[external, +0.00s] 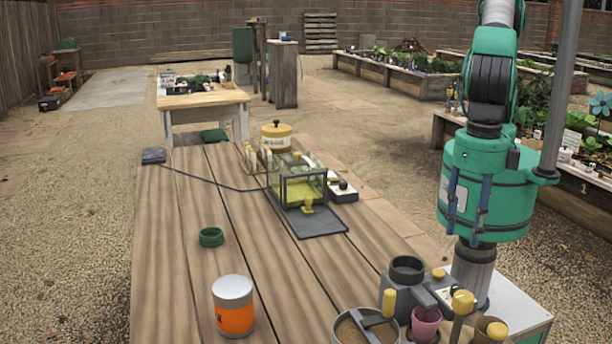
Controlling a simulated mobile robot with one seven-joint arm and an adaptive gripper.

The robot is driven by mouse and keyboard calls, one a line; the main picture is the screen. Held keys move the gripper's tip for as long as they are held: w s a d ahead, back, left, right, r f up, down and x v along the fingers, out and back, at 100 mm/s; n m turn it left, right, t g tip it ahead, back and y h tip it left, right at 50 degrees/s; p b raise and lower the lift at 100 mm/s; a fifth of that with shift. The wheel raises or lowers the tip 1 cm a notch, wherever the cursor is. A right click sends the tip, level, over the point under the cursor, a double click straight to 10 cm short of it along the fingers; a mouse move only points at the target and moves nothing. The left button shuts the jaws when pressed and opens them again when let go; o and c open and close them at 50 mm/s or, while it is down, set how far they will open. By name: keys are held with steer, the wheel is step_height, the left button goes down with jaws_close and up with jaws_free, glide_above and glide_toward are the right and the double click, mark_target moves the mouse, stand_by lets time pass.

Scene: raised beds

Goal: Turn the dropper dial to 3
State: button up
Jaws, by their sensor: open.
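A grey device with a round black-rimmed hopper (407,269) stands at the front right of the wooden table, next to my arm's base. It may be the dropper, but I cannot tell for sure. A small yellow knob (438,273) shows at its right side. No dial numbers can be read, so the setting cannot be told. My arm rises at the right and leaves the picture at the top. My gripper is outside the picture.
A round pan (344,327), a pink pot (426,322) and a yellow-topped post (463,302) crowd the front right. An orange-and-white tin (233,305) and a green ring (211,237) stand left. A clear-walled box (303,188) and a yellow canister (276,136) stand farther back. The table's middle is clear.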

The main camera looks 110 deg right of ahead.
mark_target(458, 287)
steer(key=shift+a+f, duration=0.1)
steer(key=shift+f, duration=0.15)
step_height(458, 287, down, 14)
steer(key=b, duration=0.3)
steer(key=shift+r, duration=0.25)
stand_by(0.4)
jaws_close()
